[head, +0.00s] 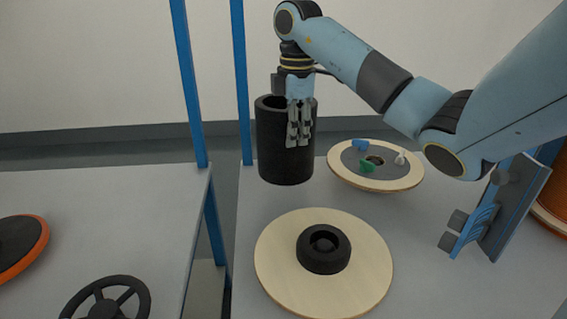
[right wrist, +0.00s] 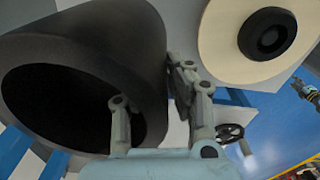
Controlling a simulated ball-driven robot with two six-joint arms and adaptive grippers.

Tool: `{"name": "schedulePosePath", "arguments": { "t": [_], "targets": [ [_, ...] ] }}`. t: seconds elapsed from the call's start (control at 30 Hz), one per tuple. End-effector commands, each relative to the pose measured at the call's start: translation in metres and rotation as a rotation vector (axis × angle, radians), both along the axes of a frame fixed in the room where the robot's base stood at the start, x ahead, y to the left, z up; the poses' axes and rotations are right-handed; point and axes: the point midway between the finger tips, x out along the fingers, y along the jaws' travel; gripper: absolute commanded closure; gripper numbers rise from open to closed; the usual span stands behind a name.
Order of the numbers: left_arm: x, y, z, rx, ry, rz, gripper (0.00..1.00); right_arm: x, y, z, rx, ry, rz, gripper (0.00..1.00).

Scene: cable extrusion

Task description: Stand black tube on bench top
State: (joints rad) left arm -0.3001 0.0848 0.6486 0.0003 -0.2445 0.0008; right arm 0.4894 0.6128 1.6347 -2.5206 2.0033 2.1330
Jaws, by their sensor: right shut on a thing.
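The black tube (head: 283,165) is a thick-walled open cylinder, held roughly upright in the head view, over the far left part of the bench top (head: 215,290). My right gripper (head: 299,128) is shut on its wall near the rim, with one finger outside. In the right wrist view the tube (right wrist: 95,50) fills the left side, its open mouth facing the camera. One finger of the gripper (right wrist: 155,105) is inside the mouth and one is outside. Whether the tube's bottom touches the bench I cannot tell.
A round wooden disc with a black ring (head: 324,249) lies in front of the tube. Another wooden disc with small coloured pieces (head: 376,178) is to its right. A blue and grey fixture (head: 490,215) stands at the right. Blue posts (head: 242,80) rise at the bench's left edge.

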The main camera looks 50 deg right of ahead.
Motion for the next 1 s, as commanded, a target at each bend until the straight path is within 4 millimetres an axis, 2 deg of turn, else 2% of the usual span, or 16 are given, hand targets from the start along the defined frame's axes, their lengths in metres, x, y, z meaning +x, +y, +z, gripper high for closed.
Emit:
{"name": "schedulePosePath", "arguments": {
  "t": [0.07,0.2,0.33,0.53,0.9,0.93,1.0],
  "targets": [
    [0.002,0.003,-0.007,0.004,0.004,-0.002,0.6,0.014,0.002,-0.012,0.004,0.0,0.0,1.0],
    [0.009,0.012,-0.009,0.014,-0.001,-0.007,0.6,0.026,0.002,-0.017,0.0,0.0,0.001,1.0],
    [0.012,0.015,-0.011,0.017,-0.002,-0.008,0.6,0.027,0.002,-0.026,-0.001,0.002,0.002,1.0],
    [0.01,0.013,-0.018,0.016,0.01,-0.007,0.6,0.026,0.002,-0.056,-0.001,0.002,0.002,1.0],
    [0.011,0.012,-0.017,0.014,0.008,-0.006,0.6,0.026,0.002,-0.059,-0.001,0.0,0.002,1.0],
    [0.011,0.012,-0.017,0.014,0.008,-0.006,0.6,0.026,0.002,-0.058,-0.001,0.0,0.002,0.81],
    [0.011,0.012,-0.017,0.014,0.008,-0.006,0.6,0.026,0.002,-0.058,-0.001,0.0,0.002,0.72]
  ]
}}
